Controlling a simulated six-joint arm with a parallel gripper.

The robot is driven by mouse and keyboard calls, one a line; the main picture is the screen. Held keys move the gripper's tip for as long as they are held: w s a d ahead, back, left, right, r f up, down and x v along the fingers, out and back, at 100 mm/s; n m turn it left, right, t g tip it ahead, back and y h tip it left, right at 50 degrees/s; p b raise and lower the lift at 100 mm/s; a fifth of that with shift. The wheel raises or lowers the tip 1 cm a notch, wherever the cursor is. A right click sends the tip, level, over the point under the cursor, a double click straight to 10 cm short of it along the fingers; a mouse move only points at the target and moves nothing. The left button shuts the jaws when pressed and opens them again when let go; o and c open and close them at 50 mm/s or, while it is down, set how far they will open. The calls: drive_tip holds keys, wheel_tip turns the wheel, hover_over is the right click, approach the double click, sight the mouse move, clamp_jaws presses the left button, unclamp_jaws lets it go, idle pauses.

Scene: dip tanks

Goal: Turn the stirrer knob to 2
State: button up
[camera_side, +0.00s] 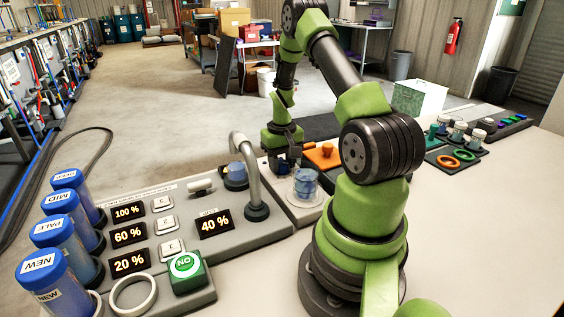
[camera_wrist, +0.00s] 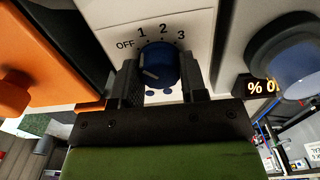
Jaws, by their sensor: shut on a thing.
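The stirrer knob (camera_wrist: 162,60) is blue and sits on a pale panel (camera_wrist: 188,18) marked OFF, 1, 2 and 3. White marks show on the knob's left side, toward OFF and 1; I cannot tell the exact setting. My gripper (camera_wrist: 161,80) has one dark finger on each side of the knob and is shut on it. In the side view my gripper (camera_side: 284,163) is low at the stirrer (camera_side: 301,214), and the knob is hidden there. A clear vessel of blue liquid (camera_side: 306,182) stands on the stirrer.
An orange block with a knob (camera_side: 323,155) is close behind the stirrer; its orange side (camera_wrist: 50,60) also shows in the wrist view. A grey tank unit with a curved pipe (camera_side: 248,165) stands to the left. Blue-capped tubes (camera_side: 55,262) line the far left.

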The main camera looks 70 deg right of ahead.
drive_tip(key=m, duration=0.5)
drive_tip(key=shift+m, duration=0.4)
drive_tip(key=m, duration=0.5)
drive_tip(key=shift+m, duration=0.4)
drive_tip(key=o, duration=0.9)
